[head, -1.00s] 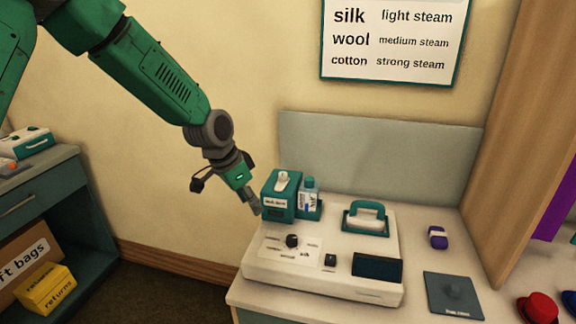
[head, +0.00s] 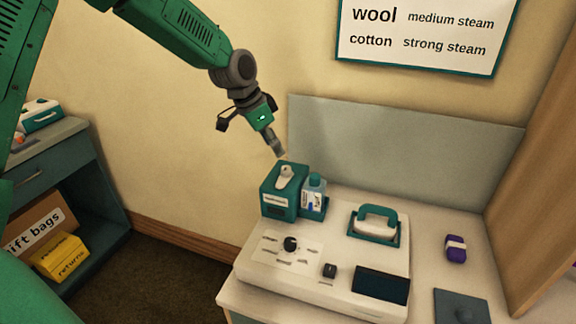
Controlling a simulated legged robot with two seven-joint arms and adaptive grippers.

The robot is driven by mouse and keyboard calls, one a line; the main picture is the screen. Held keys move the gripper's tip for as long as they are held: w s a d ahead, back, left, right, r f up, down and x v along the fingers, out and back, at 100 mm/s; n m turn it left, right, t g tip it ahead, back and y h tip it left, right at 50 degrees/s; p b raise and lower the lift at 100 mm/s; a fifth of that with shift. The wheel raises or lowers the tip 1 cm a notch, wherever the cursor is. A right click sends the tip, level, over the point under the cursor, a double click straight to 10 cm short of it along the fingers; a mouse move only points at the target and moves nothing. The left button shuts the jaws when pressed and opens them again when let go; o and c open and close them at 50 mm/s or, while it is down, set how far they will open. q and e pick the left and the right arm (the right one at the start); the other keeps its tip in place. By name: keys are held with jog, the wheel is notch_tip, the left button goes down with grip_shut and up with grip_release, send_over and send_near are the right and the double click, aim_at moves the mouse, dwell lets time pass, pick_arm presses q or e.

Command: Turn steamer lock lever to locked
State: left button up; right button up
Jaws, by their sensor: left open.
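The steamer (head: 255,272) is a white base unit on the counter, with a black knob (head: 290,244), a small black switch (head: 330,270) and a dark panel (head: 381,285). At its back left stands a teal box (head: 279,203) with a white lever (head: 286,175) on top and a label too small to read. My left gripper (head: 280,153) is open just above the lever, pointing down and apart from it as far as I can tell. My right gripper is out of view.
A bottle (head: 314,195) stands right beside the teal box. A teal-handled iron (head: 376,221) rests at the back right of the base. A purple item (head: 455,248) and a dark pad (head: 461,306) lie further right. A grey panel (head: 400,150) rises behind.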

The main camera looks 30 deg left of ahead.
aim_at(284, 167)
pick_arm(q)
jog(key=x, duration=0.5)
jog(key=a+x, duration=0.1)
jog(key=x, duration=0.2)
jog(key=shift+w+d+f, duration=0.1)
jog(key=shift+w+f, duration=0.05)
jog(key=shift+f, duration=0.15)
jog(key=shift+w+d+f, duration=0.2)
jog(key=shift+d+f, duration=0.15)
jog(key=shift+d, duration=0.3)
jog(key=shift+a+f, duration=0.1)
jog(key=shift+a, duration=0.4)
grip_shut()
